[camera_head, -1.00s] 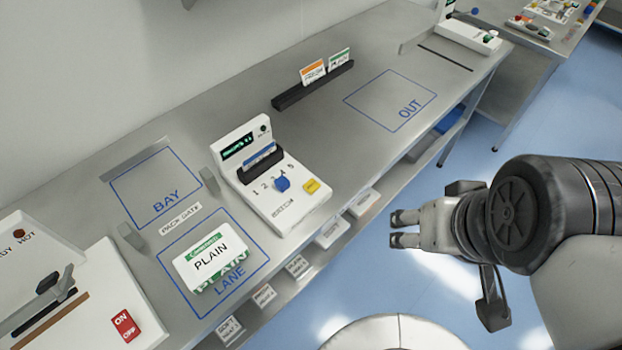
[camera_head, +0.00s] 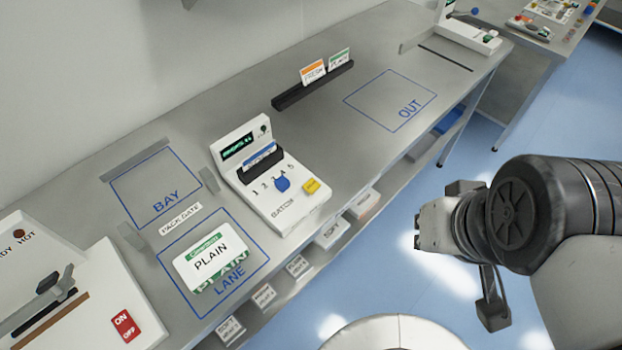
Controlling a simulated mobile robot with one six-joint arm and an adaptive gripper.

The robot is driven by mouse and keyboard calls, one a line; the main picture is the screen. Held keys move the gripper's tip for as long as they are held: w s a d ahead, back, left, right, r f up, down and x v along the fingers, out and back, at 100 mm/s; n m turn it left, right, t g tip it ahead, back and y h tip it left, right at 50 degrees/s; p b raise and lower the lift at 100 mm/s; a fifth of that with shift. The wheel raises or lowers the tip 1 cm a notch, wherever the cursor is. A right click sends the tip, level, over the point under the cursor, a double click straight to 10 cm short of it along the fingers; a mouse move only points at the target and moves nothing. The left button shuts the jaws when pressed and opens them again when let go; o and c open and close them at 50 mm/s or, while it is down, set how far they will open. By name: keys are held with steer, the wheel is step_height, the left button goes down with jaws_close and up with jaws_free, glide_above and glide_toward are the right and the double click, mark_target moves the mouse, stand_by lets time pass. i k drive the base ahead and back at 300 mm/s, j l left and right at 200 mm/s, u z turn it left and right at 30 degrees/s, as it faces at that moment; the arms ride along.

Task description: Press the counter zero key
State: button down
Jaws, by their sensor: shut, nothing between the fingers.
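A white console (camera_head: 268,170) marked BATCH stands on the metal bench. It has a dark display with green text, a blue card in a slot, a blue knob (camera_head: 283,185) by a number scale, and a yellow key (camera_head: 311,187) at its right front. The yellow key's lettering is too small to read, so I cannot tell whether it is the counter zero key. My gripper (camera_head: 418,232) is shut and empty. In the picture it is to the right of the console, over the floor beyond the bench's front edge, touching nothing.
PLAIN packs (camera_head: 211,257) lie in the LANE outline. The BAY (camera_head: 157,180) and OUT (camera_head: 388,98) outlines are empty. A black rack (camera_head: 314,86) holds two cards. A white machine (camera_head: 75,300) with a red ON/OFF switch stands at lower left. Another white device (camera_head: 470,35) is at the far end.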

mark_target(312, 185)
steer(key=j+u, duration=0.45)
steer(key=j, duration=0.15)
steer(key=j+u, duration=0.45)
steer(key=j, duration=0.15)
